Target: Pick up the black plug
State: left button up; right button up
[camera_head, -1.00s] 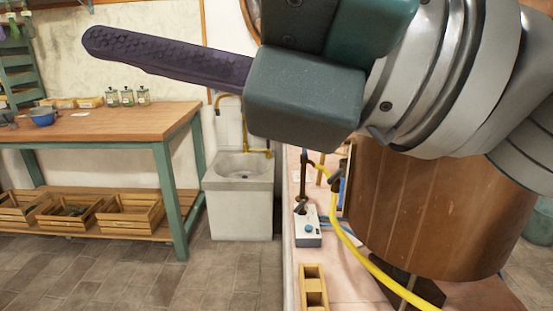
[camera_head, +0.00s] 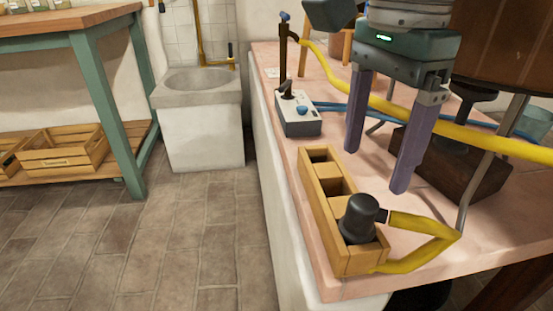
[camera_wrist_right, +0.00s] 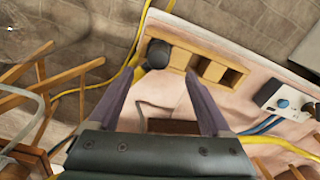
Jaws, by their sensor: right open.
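The black plug (camera_head: 360,218) sits in the near compartment of a small wooden holder (camera_head: 321,206) at the front of the pink counter. A yellow hose runs from near the plug. In the right wrist view the plug (camera_wrist_right: 158,54) is near the top, beyond the fingertips and slightly left of middle. My right gripper (camera_head: 376,170) is open and empty, fingers pointing down, above the counter just behind and right of the plug. It also shows in the right wrist view (camera_wrist_right: 160,80), its fingers spread apart. My left gripper is not in view.
A white control box (camera_head: 298,122) with a blue knob stands behind the holder. A yellow hose (camera_head: 425,112) and blue tubes cross behind my right gripper. A dark wooden block (camera_head: 455,168) lies to the right. A sink (camera_head: 200,115) stands left; the floor there is clear.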

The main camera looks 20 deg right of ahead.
aim_at(365, 201)
jog(key=f, duration=0.3)
jog(key=shift+s+b, duration=0.2)
jog(key=shift+b, duration=0.2)
notch_tip(365, 201, down, 6)
jog(key=shift+d+r+b, duration=0.1)
jog(key=shift+r+b, duration=0.05)
jog(key=shift+b, duration=0.95)
jog(key=shift+c, duration=1.4)
grip_shut()
